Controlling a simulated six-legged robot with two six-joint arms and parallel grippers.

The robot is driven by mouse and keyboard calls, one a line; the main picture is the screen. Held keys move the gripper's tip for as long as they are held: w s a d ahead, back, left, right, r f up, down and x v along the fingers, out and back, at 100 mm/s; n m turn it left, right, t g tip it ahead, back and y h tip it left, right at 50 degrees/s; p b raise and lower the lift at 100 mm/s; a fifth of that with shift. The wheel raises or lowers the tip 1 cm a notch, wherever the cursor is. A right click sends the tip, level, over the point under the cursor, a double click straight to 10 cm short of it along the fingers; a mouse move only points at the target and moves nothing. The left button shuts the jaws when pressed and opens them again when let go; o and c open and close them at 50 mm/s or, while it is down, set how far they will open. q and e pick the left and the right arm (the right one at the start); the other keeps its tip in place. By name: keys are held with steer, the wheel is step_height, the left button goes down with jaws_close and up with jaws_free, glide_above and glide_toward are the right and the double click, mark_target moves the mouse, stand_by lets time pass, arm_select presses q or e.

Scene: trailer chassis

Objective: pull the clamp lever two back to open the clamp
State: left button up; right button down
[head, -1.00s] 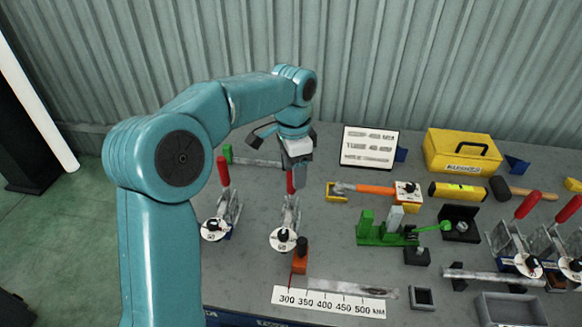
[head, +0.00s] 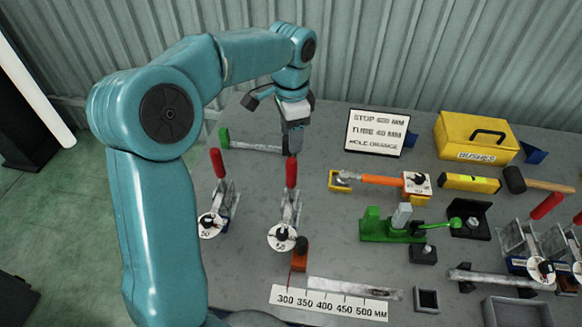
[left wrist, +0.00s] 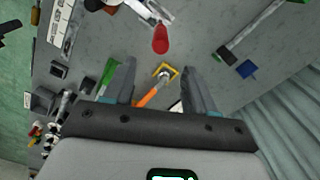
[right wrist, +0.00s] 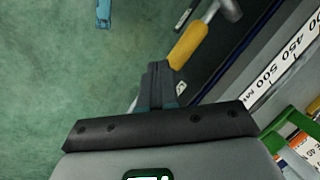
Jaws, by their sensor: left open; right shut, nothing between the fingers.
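Two toggle clamps with red levers stand at the left of the bench. The nearer-to-centre clamp (head: 287,215) has its red lever (head: 291,172) standing up; the other clamp's red lever (head: 217,162) is also up. My left gripper (head: 292,150) is open just above and behind the centre clamp's lever. In the left wrist view a red lever end (left wrist: 160,38) shows beyond the gap between my open left fingers (left wrist: 160,60), not held. My right gripper (right wrist: 159,66) is shut and empty in the right wrist view, away from these clamps. The clamp numbering cannot be read.
A green-ended bar (head: 255,147) lies behind the clamps. A sign (head: 375,132), a yellow box (head: 475,138) and a green fixture (head: 390,228) stand to the right. A ruler strip (head: 330,302) lies in front. In the right wrist view a yellow-handled tool (right wrist: 188,43) is close to my right fingers.

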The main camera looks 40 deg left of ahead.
mark_target(291, 171)
arm_select(q)
step_height(291, 171, down, 13)
steer(key=shift+a+r+p, duration=0.1)
steer(key=shift+r+p, duration=0.05)
steer(key=shift+p, duration=0.6)
steer(key=shift+w+f, duration=0.1)
steer(key=shift+f, duration=0.5)
steer(key=c, duration=1)
steer(key=shift+r, duration=0.1)
jaws_close()
